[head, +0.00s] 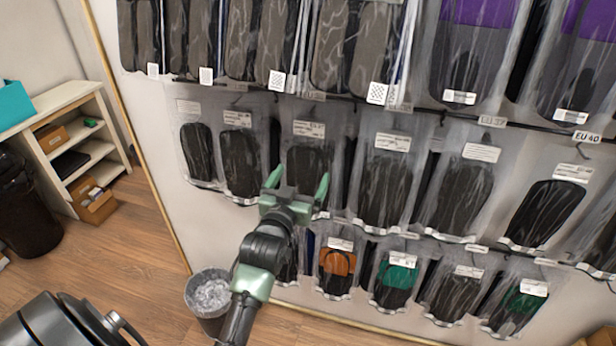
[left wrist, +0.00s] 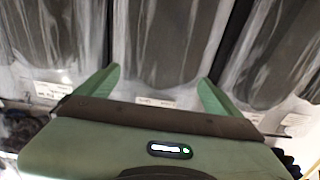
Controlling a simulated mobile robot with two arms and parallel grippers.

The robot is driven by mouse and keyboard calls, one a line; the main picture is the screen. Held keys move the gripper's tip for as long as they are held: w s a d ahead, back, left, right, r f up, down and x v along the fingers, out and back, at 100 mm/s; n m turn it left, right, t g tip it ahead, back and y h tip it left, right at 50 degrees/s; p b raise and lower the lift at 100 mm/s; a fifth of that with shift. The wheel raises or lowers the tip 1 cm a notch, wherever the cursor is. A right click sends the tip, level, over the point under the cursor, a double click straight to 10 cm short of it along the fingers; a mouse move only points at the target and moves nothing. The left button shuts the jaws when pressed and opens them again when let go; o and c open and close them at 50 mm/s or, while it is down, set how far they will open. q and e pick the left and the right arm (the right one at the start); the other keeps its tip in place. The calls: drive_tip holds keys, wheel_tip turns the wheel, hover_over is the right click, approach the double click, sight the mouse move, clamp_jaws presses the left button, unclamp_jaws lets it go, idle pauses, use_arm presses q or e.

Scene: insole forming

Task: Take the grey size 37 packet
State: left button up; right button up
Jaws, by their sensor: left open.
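Clear packets of dark grey insoles hang in the middle row of the wall display. One grey packet (head: 308,155) is directly behind my left gripper (head: 297,181), whose green fingers are open and empty, spread across its front. In the left wrist view the open fingers (left wrist: 160,80) frame the lower part of a dark grey packet (left wrist: 167,38). I cannot tell whether they touch it. Size labels are too small to read surely, so I cannot tell which packet is size 37. My right gripper is not in view.
Similar grey packets hang close on both sides, such as one on the left (head: 241,165) and one on the right (head: 385,185). Grey patterned packets (head: 265,40) hang above. Orange (head: 337,262) and green (head: 397,275) packets hang below. A waste bin (head: 207,312) stands on the floor.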

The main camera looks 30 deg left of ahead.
sight(307, 162)
use_arm(q)
drive_tip(key=x, duration=0.3)
drive_tip(key=shift+w+a+r+p, duration=0.25)
drive_tip(key=shift+w+p, duration=0.1)
drive_tip(key=shift+p, duration=0.05)
drive_tip(key=shift+w+a, duration=0.1)
drive_tip(key=shift+w, duration=0.25)
drive_tip(key=shift+f, duration=0.1)
drive_tip(key=shift+c, duration=0.2)
drive_tip(key=c, duration=1.9)
